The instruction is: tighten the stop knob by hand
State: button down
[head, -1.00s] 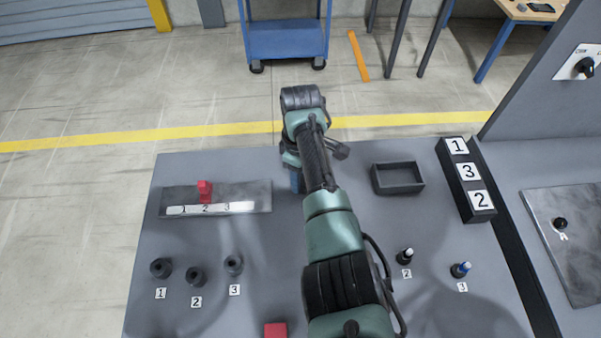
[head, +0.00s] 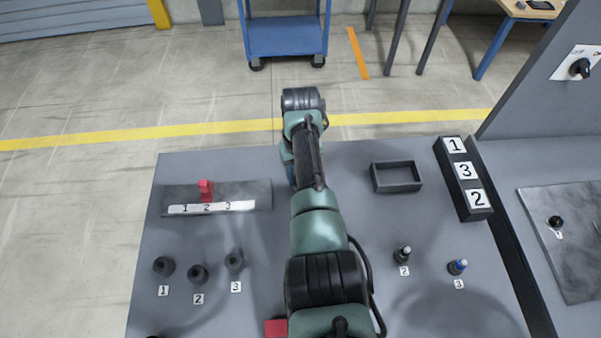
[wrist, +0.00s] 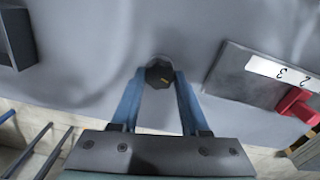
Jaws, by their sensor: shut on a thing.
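A dark, many-sided knob (wrist: 159,75) with a small orange mark sits on the grey table top in the wrist view. I take it to be the stop knob. My gripper (wrist: 160,82) is shut on it, one blue finger on each side near the fingertips. In the head view my arm covers the knob, and only a bit of the blue gripper (head: 291,174) shows beside the arm. A grey plate (head: 255,190) with a 1-2-3 strip and a red slider (head: 206,189), set near 2, lies to the left.
Several round black pieces (head: 198,274) stand by number labels at the left front. An empty dark tray (head: 397,189) lies right of my arm. Two pegs (head: 402,254) stand at labels 2 and 3. A black block (head: 484,213) bears cards 1, 3, 2. A red block (head: 276,328) is partly covered.

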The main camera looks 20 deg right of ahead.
jog(key=shift+w+m, duration=0.1)
jog(key=shift+m, duration=0.4)
jog(key=shift+c, duration=2)
grip_release()
jog(key=shift+r, duration=0.15)
notch_tip(320, 180, up, 13)
jog(key=shift+b, duration=0.4)
